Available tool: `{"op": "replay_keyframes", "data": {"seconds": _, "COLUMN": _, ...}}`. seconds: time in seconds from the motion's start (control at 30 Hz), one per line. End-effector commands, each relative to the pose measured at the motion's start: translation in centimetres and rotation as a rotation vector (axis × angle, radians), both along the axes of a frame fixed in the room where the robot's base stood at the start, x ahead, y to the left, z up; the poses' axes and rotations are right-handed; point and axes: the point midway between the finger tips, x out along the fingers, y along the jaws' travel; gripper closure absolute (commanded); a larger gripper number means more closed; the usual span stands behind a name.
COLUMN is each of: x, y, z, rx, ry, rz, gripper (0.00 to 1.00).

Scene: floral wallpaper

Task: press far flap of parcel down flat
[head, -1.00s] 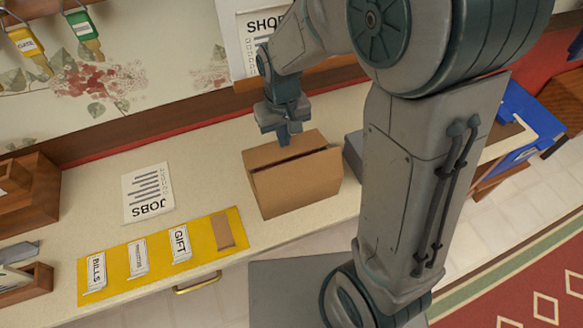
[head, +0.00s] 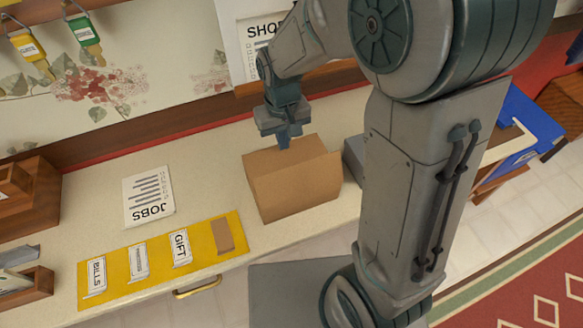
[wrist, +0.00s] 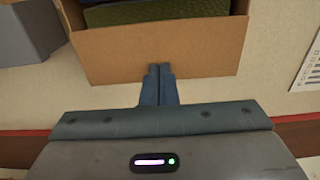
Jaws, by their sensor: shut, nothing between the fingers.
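The parcel (head: 298,190) is a brown cardboard box on the counter, near its front edge. In the head view a tan panel, apparently the far flap (head: 290,158), slopes across its top. My gripper (head: 284,143) is shut and empty, pointing down at the far edge of that panel. In the wrist view my fingertips (wrist: 160,68) lie over the parcel's wall-side cardboard (wrist: 115,55). Dark green contents (wrist: 150,12) show beyond its upper edge, so the box is partly open from there. I cannot tell whether the fingers touch the cardboard.
A grey block (head: 355,158) stands just right of the parcel, partly behind my arm. A yellow mat (head: 110,287) with labelled cards and a JOBS sheet (head: 148,196) lie to the left. The wall (head: 150,80) rises close behind. Counter between parcel and wall is clear.

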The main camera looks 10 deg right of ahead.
Motion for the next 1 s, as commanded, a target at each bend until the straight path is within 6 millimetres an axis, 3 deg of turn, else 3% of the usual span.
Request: {"op": "replay_keyframes", "data": {"seconds": 1.0, "x": 0.0, "y": 0.0, "z": 8.6, "rx": 0.000, "ry": 0.000, "rz": -0.001, "gripper": 1.00}}
